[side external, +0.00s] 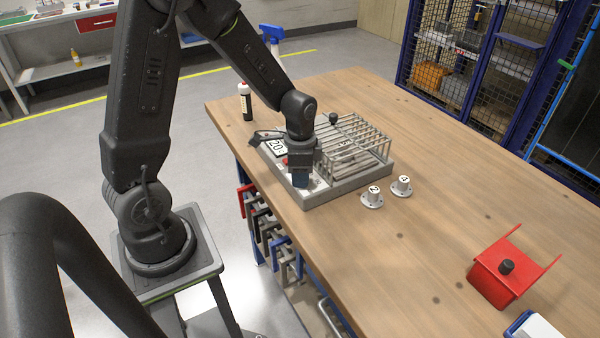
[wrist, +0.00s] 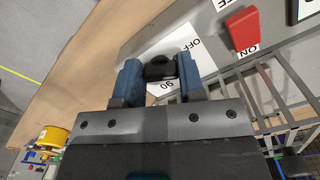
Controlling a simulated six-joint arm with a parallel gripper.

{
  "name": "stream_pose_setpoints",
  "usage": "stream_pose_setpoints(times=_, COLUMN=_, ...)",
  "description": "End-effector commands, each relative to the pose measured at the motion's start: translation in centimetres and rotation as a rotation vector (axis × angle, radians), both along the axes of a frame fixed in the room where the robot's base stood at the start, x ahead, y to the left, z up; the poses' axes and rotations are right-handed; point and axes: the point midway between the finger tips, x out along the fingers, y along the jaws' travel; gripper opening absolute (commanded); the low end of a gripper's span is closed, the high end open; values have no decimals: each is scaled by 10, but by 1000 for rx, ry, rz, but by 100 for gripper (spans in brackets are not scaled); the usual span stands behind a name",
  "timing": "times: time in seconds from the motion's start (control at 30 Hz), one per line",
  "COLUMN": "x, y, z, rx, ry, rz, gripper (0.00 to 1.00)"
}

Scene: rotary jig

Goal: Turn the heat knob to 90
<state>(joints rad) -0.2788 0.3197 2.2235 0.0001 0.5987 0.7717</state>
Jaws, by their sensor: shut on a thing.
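The heat knob (wrist: 160,68) is a black knob on a white dial plate (wrist: 186,46) in the wrist view. In the side external view my gripper (side external: 301,178) points down at the front left of the grey jig (side external: 340,190), and the knob is hidden there.
A red switch (wrist: 242,28) marked ON sits beside the dial. A metal rack (side external: 358,140) covers the jig's right part. Two numbered white pieces, 2 (side external: 372,197) and 4 (side external: 401,186), and a red holder (side external: 500,272) stand on the table.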

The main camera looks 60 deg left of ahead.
Motion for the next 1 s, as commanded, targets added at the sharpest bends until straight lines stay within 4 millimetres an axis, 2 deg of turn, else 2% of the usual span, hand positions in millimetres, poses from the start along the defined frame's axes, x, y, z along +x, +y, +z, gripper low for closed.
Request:
stream_pose_setpoints(times=0.63, x=1, y=0, z=1, rx=0, ry=-1, rz=-66, gripper=12)
stream_pose_setpoints(times=0.67, x=1, y=0, z=1, rx=0, ry=-1, rz=-66, gripper=37)
stream_pose_setpoints(times=0.9, x=0, y=0, z=0, rx=0, ry=-1, rz=-66, gripper=60)
stream_pose_setpoints(times=1.0, x=0, y=0, z=0, rx=0, ry=0, rz=-66, gripper=62)
